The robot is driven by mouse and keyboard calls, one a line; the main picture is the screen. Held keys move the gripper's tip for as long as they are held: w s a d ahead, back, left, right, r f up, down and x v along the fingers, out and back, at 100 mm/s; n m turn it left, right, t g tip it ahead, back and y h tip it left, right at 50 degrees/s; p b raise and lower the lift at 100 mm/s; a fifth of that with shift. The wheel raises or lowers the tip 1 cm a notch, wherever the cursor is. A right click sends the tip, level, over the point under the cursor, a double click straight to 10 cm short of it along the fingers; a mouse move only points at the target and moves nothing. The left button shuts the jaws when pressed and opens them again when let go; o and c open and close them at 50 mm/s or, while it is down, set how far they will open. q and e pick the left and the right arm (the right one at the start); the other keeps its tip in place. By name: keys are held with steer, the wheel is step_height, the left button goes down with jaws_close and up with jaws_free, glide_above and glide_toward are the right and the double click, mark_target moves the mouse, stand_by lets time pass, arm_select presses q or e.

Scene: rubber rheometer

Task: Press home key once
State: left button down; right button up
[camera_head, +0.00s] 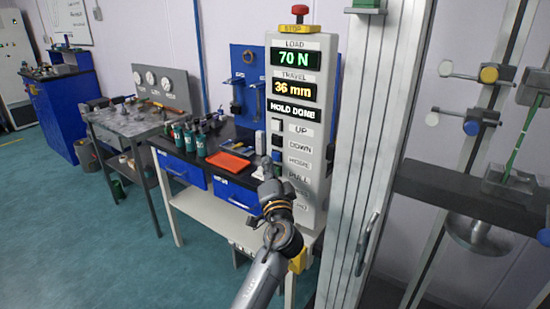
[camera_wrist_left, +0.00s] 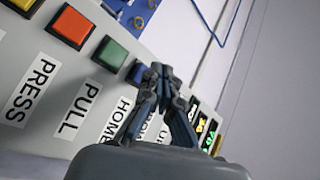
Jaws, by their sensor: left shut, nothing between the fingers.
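The grey control panel (camera_head: 311,197) stands upright in the head view, with a column of keys and printed labels. In the left wrist view the blue key (camera_wrist_left: 136,73) lines up with the HOME label (camera_wrist_left: 117,121). The green key (camera_wrist_left: 110,53) lines up with PULL and the orange key (camera_wrist_left: 70,25) with PRESS. My left gripper (camera_head: 271,164) is shut and empty, right at the panel's key column. In the left wrist view its fingertips (camera_wrist_left: 156,73) overlap the blue key's edge; I cannot tell whether they touch it. My right gripper is not in view.
A red stop button (camera_head: 299,12) tops the panel, above displays reading 70 N and 36 mm. A bench with an orange tray (camera_head: 228,163) and dark bottles (camera_head: 190,137) stands to the left. A metal frame column (camera_head: 363,130) stands close on the right.

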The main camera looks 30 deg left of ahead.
arm_select(q)
steer(key=shift+w, duration=0.1)
stand_by(0.3)
steer(key=shift+w+b, duration=0.35)
steer(key=shift+b, duration=0.05)
steer(key=shift+w+d+b, duration=0.1)
steer(key=shift+w+b, duration=0.3)
stand_by(0.6)
steer(key=shift+s, duration=0.85)
steer(key=shift+s+a+p, duration=0.15)
steer(key=shift+s+p, duration=0.25)
steer(key=shift+s, duration=0.85)
steer(key=shift+s+a+p, duration=0.1)
steer(key=shift+s+p, duration=0.25)
steer(key=shift+s, duration=0.9)
